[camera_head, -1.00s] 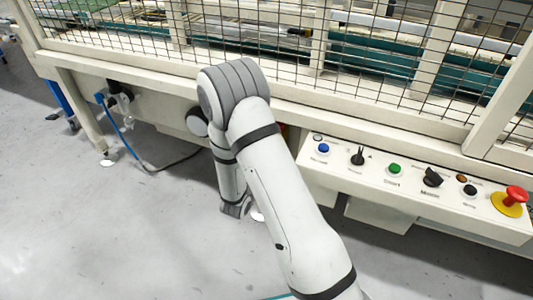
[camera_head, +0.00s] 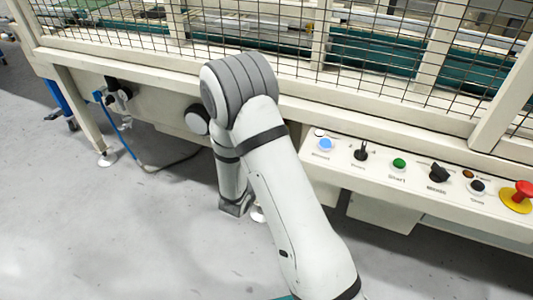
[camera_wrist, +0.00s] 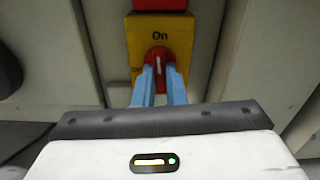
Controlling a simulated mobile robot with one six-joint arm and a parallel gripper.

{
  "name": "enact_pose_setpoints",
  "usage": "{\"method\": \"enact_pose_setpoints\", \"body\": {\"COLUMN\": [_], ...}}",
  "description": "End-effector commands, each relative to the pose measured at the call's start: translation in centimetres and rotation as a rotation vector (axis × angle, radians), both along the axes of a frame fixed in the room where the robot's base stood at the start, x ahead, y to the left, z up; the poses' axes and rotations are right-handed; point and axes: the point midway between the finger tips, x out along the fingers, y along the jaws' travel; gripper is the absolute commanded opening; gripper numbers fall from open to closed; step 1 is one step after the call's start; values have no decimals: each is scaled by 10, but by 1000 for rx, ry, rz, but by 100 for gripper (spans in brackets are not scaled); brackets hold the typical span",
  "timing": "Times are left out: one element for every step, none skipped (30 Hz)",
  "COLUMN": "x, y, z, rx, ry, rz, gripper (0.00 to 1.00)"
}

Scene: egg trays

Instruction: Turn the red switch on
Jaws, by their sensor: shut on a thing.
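The red switch (camera_wrist: 157,52) sits on a yellow plate (camera_wrist: 133,48) in the wrist view, below the black word "On". A white mark on its knob runs about upright, in line with that word. The blue fingers of my gripper (camera_wrist: 159,70) are shut on the knob, one on each side. Part of the knob's lower end lies between the fingers. In the head view my arm covers the switch and my gripper.
A red part (camera_wrist: 160,4) is just above the yellow plate. In the head view, a control panel (camera_head: 405,183) with a blue button (camera_head: 325,145), a green button (camera_head: 399,163) and a red emergency knob (camera_head: 523,188) is right of my arm. A mesh guard (camera_head: 385,50) stands behind.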

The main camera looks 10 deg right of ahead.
Motion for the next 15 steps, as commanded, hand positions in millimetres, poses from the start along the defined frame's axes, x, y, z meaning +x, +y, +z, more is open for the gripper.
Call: {"method": "enact_pose_setpoints", "body": {"x": [-1,-1,-1,-1,-1,-1,-1,-1,-1,-1,-1,-1,-1,-1,-1], "y": [0,0,0,0,0,0,0,0,0,0,0,0,0,0,0], "z": [-3,-3,-3,-3,-3,-3,-3,-3,-3,-3,-3,-3,-3,-3,-2], "rx": [19,29,42,49,56,65,71,75,80,82,85,88,89,90,91], "ry": [-8,-15,-24,-29,-34,-40,-44,-47,-50,-52,-54,-56,-57,-58,-59], "rz": [1,1,1,1,1,1,1,1,1,1,1,1,1,1,1], "gripper": [0,0,0,0,0,0,0,0,0,0,0,0,0,0,0]}}
